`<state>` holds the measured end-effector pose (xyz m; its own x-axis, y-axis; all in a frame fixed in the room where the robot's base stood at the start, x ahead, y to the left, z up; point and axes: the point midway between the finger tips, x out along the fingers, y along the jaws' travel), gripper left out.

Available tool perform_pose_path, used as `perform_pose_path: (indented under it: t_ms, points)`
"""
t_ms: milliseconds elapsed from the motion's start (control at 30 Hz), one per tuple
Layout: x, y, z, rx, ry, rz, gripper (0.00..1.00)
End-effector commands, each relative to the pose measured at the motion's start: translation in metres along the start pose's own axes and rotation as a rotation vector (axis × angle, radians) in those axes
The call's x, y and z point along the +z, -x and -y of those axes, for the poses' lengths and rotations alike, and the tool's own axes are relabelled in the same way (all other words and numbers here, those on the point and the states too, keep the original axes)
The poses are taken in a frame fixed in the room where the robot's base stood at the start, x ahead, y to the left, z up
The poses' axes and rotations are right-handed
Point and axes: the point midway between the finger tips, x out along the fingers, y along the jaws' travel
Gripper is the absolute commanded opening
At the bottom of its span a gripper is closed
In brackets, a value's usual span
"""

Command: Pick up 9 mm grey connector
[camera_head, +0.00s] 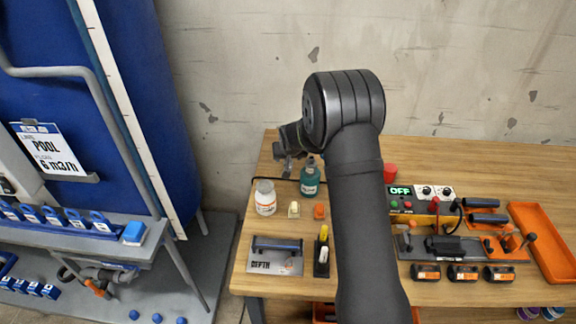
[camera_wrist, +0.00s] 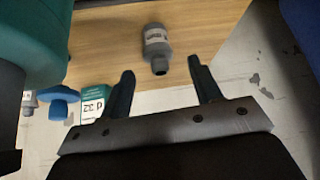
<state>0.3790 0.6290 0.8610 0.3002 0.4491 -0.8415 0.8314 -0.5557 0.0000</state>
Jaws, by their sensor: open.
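A grey connector (camera_wrist: 157,46) with a wide body, a pale label and a narrower dark-ended spout lies on the wooden table in the wrist view. The label is too small to read, so I cannot confirm 9 mm. My gripper (camera_wrist: 160,70) is open and empty; the connector appears between and beyond its two fingertips, with no visible contact. In the head view my gripper (camera_head: 286,160) is at the table's back left corner, behind the teal bottle (camera_head: 309,180). I cannot make out the connector there.
A white jar (camera_head: 265,198), a cream block (camera_head: 293,210) and an orange block (camera_head: 319,212) stand near the bottle. A control box (camera_head: 421,199) and an orange tray (camera_head: 545,244) are at the right. A small box (camera_wrist: 95,104) shows at the wrist view's left.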

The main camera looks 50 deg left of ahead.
Motion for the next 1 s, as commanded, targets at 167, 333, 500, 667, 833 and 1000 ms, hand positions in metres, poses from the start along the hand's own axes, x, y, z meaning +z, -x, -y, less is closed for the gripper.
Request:
perform_pose_path:
  t_ms: [167,333,500,667,833,1000]
  points:
    - [0.000,-0.021,0.000,0.000,0.000,0.001,0.58]
    - [-0.001,-0.042,0.000,0.000,0.000,-0.001,0.58]
    - [-0.001,-0.049,0.000,0.000,0.000,-0.003,0.58]
    - [-0.001,-0.049,0.000,0.000,0.000,-0.003,0.58]
    - [-0.001,-0.049,0.000,0.000,0.000,-0.003,0.33]
    - [-0.001,-0.049,0.000,0.000,0.000,-0.003,0.10]
